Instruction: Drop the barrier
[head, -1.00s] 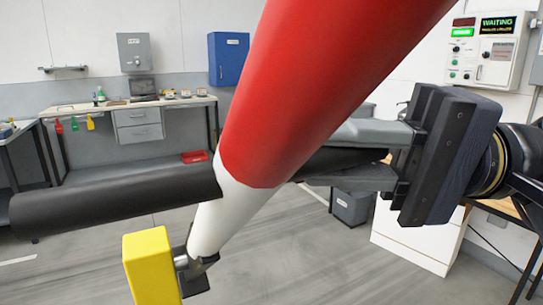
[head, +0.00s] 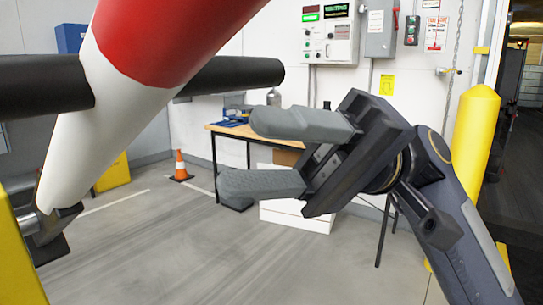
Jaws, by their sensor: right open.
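The barrier is a thick red and white pole (head: 110,105) that rises steeply from lower left to the top of the head view. A black bar (head: 235,74) crosses it and sticks out on both sides. The pole's low end meets a metal bracket (head: 45,232) at a yellow post (head: 15,262). My right gripper (head: 242,153) is open and empty, below the bar's right end in the picture, with its fingers pointing left. No contact with bar or pole shows. My left gripper is not in view.
A wooden table (head: 258,134) and a white box (head: 298,214) stand behind my right gripper. An orange cone (head: 181,166) stands on the floor. A yellow bollard (head: 476,140) is at right. A control panel (head: 329,38) hangs on the wall. The middle floor is clear.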

